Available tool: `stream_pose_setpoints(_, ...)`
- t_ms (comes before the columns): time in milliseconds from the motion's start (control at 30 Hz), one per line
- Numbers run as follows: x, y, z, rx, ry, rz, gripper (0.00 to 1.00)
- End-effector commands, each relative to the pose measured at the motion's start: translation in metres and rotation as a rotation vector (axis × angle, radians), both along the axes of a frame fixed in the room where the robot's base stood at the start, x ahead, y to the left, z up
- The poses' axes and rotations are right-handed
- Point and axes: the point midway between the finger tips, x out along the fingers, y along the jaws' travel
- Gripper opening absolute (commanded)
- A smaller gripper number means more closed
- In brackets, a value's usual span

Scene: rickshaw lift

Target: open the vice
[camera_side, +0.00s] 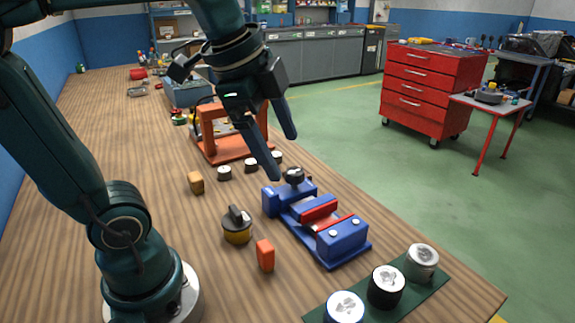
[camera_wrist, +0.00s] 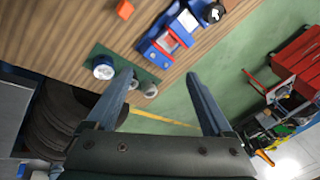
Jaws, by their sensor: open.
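The vice (camera_side: 318,222) is blue with red jaw faces and lies on the wooden bench. A dark knob (camera_side: 294,175) sits at its far end. In the wrist view the vice (camera_wrist: 172,34) is at the top, with the knob (camera_wrist: 213,13) at its upper right. My gripper (camera_side: 282,158) is open and empty, above the far end of the vice, with its two fingers apart.
Three round metal-topped cylinders (camera_side: 386,286) stand on a green plate (camera_side: 440,276) at the near right. An orange block (camera_side: 265,255), a yellow-black pot (camera_side: 237,226) and a wooden block (camera_side: 196,182) stand left of the vice. An orange frame (camera_side: 222,145) stands behind.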

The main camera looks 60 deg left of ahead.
Motion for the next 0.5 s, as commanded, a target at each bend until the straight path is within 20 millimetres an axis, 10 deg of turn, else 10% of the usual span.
stream_pose_setpoints(500, 0.111, 0.094, -0.035, 0.138, 0.282, -0.467, 0.85)
